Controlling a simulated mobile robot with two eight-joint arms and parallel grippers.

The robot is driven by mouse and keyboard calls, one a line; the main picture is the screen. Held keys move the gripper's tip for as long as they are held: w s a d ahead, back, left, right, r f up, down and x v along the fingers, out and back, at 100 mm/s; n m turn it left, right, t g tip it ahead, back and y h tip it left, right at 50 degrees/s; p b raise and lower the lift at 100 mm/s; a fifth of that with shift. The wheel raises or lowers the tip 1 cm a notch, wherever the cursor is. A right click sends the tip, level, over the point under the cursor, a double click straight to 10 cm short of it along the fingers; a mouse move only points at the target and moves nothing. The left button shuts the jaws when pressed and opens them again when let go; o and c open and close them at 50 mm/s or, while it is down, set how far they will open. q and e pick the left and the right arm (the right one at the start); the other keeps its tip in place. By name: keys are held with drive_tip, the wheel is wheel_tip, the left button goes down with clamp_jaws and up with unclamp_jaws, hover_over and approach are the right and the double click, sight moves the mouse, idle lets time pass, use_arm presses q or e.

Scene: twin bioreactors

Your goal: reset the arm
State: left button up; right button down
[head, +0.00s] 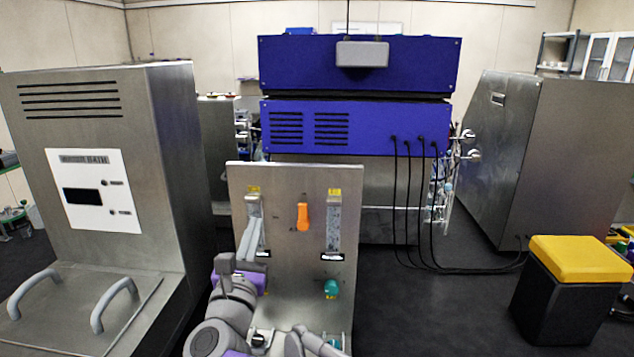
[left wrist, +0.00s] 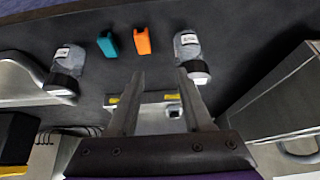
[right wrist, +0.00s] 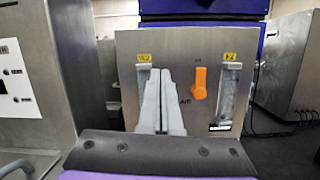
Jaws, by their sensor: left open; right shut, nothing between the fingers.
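My right gripper (head: 256,226) is shut and empty. Its pale fingers point at the upright steel panel (head: 290,185) and cover most of the left flow tube; contact cannot be told. In the right wrist view, the shut right fingers (right wrist: 167,75) stand left of an orange clip (right wrist: 199,83) on the panel. My left gripper (left wrist: 160,75) is open in the left wrist view, with nothing between its fingertips.
A steel water bath (head: 150,200) with grey handles stands close on the left. Blue cabinets (head: 355,120) rise behind the panel, with black cables hanging down to the floor. A black bin with a yellow lid (head: 570,262) stands right. Dark floor between panel and bin is mostly clear.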

drive_tip(key=s+d+f+n+g+y, duration=0.35)
drive_tip(key=d+f+n, duration=0.4)
drive_tip(key=n, duration=0.55)
drive_tip(key=s+d+f+n+g+y, duration=0.3)
drive_tip(key=d+f+n, duration=0.4)
drive_tip(key=n, duration=0.6)
drive_tip(key=s+d+f+n+g+h, duration=0.7)
drive_tip(key=s+d+f+n, duration=0.4)
drive_tip(key=s+d+f, duration=0.7)
drive_tip(key=shift+d+f+g, duration=0.6)
drive_tip(key=shift+f+g, duration=0.15)
drive_tip(key=c, duration=1.5)
unclamp_jaws()
drive_tip(key=shift+w, duration=0.1)
drive_tip(key=shift+c, duration=0.2)
